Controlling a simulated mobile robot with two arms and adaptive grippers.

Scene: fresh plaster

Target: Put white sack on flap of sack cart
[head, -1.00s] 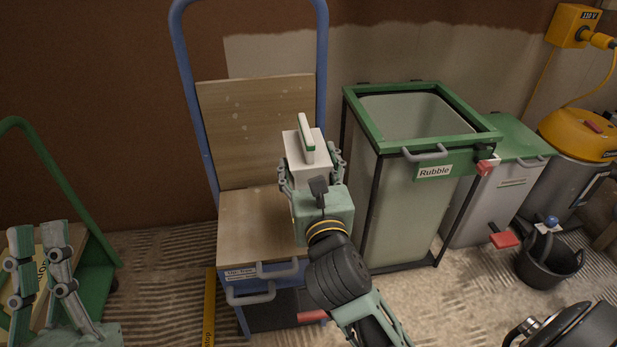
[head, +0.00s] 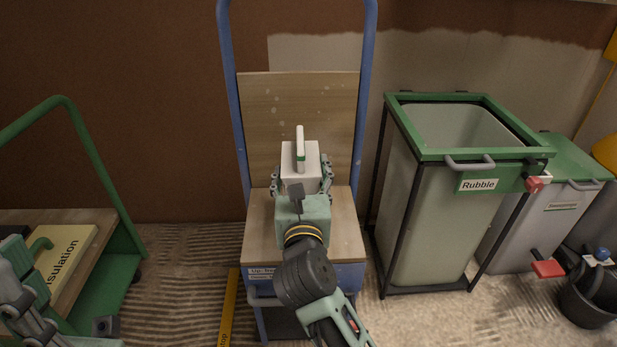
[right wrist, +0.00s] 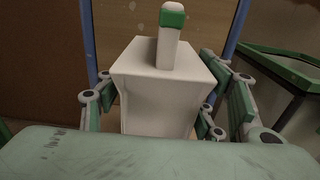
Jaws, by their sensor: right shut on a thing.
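The white sack (head: 313,158), a box-like white block with a white and green handle on top, is held in my right gripper (head: 301,178). In the right wrist view the sack (right wrist: 155,95) sits upright between the two fingers (right wrist: 165,115). The blue-framed sack cart (head: 368,90) stands against the wall, with a wooden backboard and a flat wooden flap (head: 347,235). In the head view the sack appears over the flap's rear, before the backboard; its underside and any contact are hidden. My left gripper (head: 20,300) is partly visible at lower left; its fingertips are unclear.
A green-framed rubble bin (head: 425,200) stands right of the cart, with a green-lidded grey bin (head: 520,230) beyond it. A green trolley (head: 125,270) carrying an insulation package (head: 65,255) is at left. A black bucket (head: 590,300) stands at far right.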

